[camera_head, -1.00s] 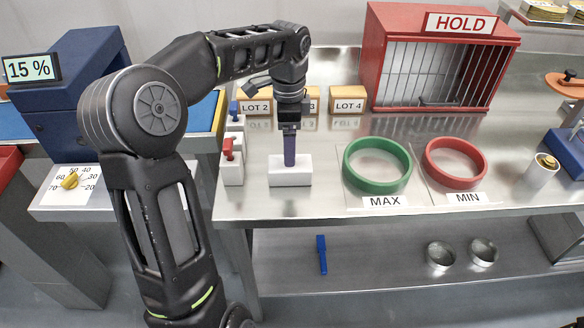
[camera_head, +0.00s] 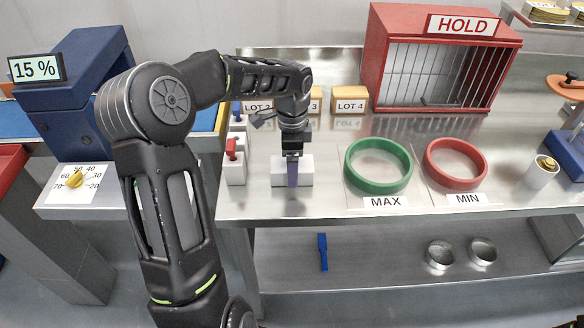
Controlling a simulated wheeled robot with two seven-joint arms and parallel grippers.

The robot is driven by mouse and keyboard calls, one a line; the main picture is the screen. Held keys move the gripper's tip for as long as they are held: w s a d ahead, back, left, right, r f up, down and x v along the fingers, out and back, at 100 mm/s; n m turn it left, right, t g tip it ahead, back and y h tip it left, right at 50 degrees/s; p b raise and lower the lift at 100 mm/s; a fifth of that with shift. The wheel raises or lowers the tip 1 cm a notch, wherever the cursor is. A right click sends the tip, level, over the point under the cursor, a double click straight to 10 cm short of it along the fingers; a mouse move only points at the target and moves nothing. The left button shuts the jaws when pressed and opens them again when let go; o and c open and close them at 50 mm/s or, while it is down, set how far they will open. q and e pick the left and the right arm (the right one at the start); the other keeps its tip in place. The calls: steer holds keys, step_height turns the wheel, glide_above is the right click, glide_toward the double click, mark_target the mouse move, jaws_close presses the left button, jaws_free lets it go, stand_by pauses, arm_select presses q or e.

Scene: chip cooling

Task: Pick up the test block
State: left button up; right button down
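The bar overlaps the front face of a white block (camera_head: 278,172) on the steel bench. I cannot tell whether it touches that block or hangs just in front of it. My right gripper is not in view.
A white stand with a red piece (camera_head: 231,150) is just left. A green MAX ring (camera_head: 350,178) and red MIN ring (camera_head: 432,172) lie right. The red HOLD cage (camera_head: 375,60) stands behind. A blue piece (camera_head: 323,252) lies on the lower shelf.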

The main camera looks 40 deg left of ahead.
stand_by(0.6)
arm_select(q)
steer(key=c, duration=1.7)
steer(key=shift+r, duration=0.1)
steer(key=shift+c, duration=0.2)
step_height(320, 180, up, 10)
steer(key=shift+f+b, duration=0.1)
steer(key=shift+b, duration=0.45)
